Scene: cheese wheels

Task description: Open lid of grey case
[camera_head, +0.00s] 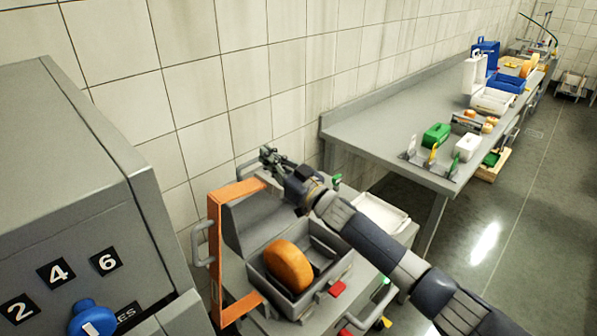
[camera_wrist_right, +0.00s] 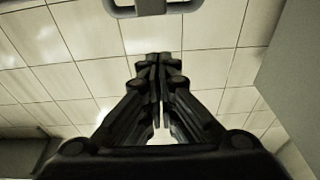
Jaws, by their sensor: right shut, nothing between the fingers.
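The grey case (camera_head: 262,290) stands on a cart below my right arm. An orange cheese wheel (camera_head: 288,265) sits upright inside it. A grey panel (camera_head: 250,222), which looks like its lid, stands raised and tilted along the back, so the case shows open. My right gripper (camera_head: 268,156) is shut and empty above the panel's upper edge, near the wall. The right wrist view shows its fingertips (camera_wrist_right: 159,62) together with nothing between them. Part of the panel and of the case's far side is hidden by my right arm. My left gripper is out of view.
An orange frame (camera_head: 214,262) with a grey handle rises at the cart's left. A grey cabinet (camera_head: 70,170) with numbered labels and a blue knob fills the left. A long metal table (camera_head: 375,128) with boxes and tools runs right. A grey bar (camera_wrist_right: 140,10) shows beyond the fingertips.

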